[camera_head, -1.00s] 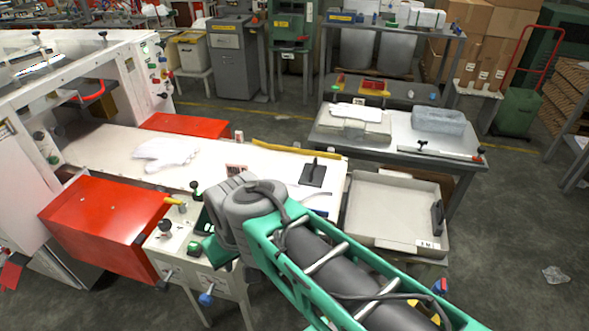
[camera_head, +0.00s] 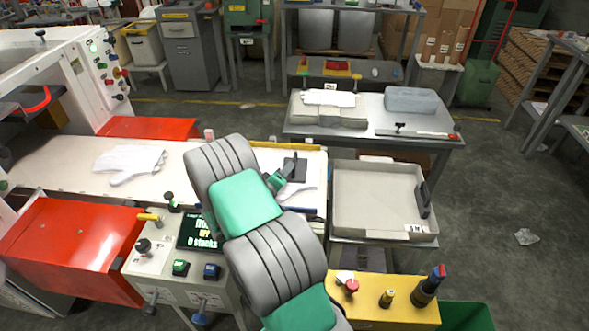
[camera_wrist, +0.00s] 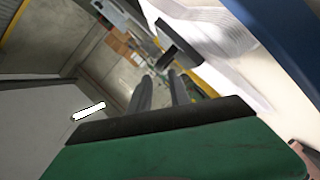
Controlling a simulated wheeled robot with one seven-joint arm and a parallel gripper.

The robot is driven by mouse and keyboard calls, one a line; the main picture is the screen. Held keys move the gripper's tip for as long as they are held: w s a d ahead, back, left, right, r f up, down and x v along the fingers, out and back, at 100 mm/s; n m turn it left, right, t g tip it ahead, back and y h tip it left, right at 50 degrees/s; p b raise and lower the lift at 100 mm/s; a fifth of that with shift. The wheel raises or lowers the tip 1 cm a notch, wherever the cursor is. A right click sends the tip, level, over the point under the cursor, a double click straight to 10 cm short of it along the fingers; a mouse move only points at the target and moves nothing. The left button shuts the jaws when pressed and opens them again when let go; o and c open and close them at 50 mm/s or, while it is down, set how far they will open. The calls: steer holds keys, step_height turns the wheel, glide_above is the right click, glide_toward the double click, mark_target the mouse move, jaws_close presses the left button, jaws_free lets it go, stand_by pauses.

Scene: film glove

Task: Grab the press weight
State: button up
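The press weight (camera_head: 297,168) is a black flat plate with an upright handle. It is at the right end of the white work surface in the head view. In the wrist view the weight (camera_wrist: 180,42) appears at upper middle, tilted in the picture, just beyond my fingertips. My gripper (camera_head: 283,177) is beside the weight's left front, partly hidden by my arm. In the wrist view my gripper (camera_wrist: 163,82) shows two dark fingers with a gap between them and nothing held. I cannot tell whether a finger touches the handle.
A white glove (camera_head: 130,163) lies on the white surface to the left. Another white piece (camera_head: 299,194) lies near the weight. An empty pale tray (camera_head: 378,202) stands to the right. A control box with a display (camera_head: 198,233) and a yellow box (camera_head: 375,311) are in front.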

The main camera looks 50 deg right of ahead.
mark_target(295, 159)
steer(key=p+x, duration=0.1)
steer(key=x, duration=0.7)
steer(key=shift+a, duration=0.1)
jaws_close()
steer(key=shift+r, duration=0.2)
stand_by(0.9)
